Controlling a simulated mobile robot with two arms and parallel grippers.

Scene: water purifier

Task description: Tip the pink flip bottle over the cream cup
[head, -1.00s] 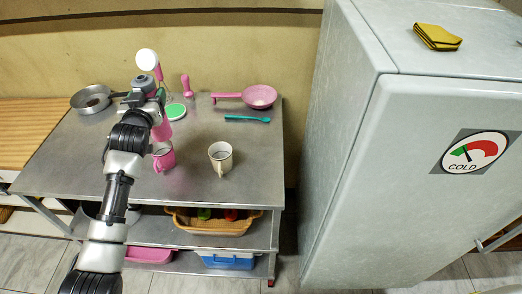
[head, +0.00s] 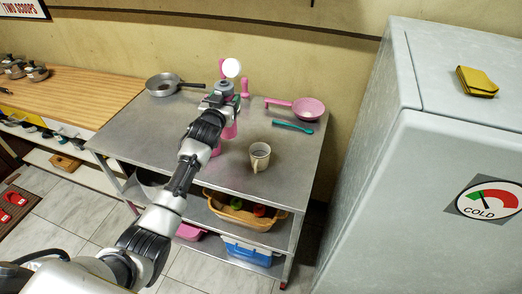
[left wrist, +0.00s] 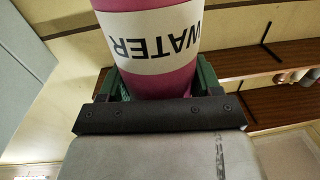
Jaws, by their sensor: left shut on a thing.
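My left gripper (head: 219,103) is shut on the pink flip bottle (head: 230,131), above the metal table and up and to the left of the cream cup in the head view. The gripper and arm hide much of the bottle. The left wrist view shows the bottle (left wrist: 155,82) between the jaws, its white WATER label reading upside down. The cream cup (head: 260,158) stands upright on the table, apart from the bottle. My right gripper is not in view.
A pan (head: 163,84), a pink pan (head: 308,108) and a teal utensil (head: 293,126) lie toward the back of the table (head: 290,170). The fridge (head: 420,170) stands to the right.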

